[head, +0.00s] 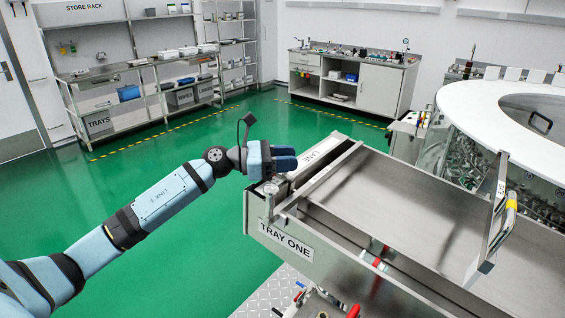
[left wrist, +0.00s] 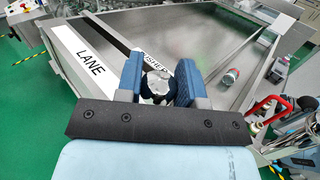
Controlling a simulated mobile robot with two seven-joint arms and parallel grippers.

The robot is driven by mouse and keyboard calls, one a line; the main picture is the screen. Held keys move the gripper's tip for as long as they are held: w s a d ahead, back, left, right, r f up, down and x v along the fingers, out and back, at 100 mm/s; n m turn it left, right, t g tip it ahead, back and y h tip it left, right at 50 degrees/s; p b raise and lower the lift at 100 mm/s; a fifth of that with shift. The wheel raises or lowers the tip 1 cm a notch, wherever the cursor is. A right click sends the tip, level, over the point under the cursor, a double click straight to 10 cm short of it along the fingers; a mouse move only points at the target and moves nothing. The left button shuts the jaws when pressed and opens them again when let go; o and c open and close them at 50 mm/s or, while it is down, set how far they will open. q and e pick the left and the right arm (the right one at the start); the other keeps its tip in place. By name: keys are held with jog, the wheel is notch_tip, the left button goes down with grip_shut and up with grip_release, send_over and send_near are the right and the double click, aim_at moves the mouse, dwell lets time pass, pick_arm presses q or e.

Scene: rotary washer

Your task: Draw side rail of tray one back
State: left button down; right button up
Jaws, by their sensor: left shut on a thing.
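Tray one (head: 355,268) is a long metal tray with "TRAY ONE" on its end wall. A narrow rail (head: 327,170) with a white label runs along its left side, beside the side wall marked "LANE" (left wrist: 90,62). In the left wrist view the rail's label (left wrist: 155,60) is partly hidden by my fingers. My left gripper (head: 286,158) is at the tray's left side, near the rail's end. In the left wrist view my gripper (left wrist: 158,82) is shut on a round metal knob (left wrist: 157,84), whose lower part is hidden. My right gripper is out of view.
An upright handle frame (head: 492,230) with a yellow grip stands on the tray's right. A round white-topped machine (head: 455,105) is behind it. Green floor (head: 215,235) is clear at left.

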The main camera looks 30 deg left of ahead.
pick_arm(q)
jog(key=w+b, duration=0.1)
jog(key=w, duration=0.3)
jog(key=w+b, duration=0.2)
jog(key=w, duration=0.2)
jog(key=w+d+b, duration=0.1)
jog(key=w, duration=0.3)
jog(key=shift+w, duration=0.2)
jog(key=c, duration=0.7)
grip_release()
jog(key=shift+c, duration=0.2)
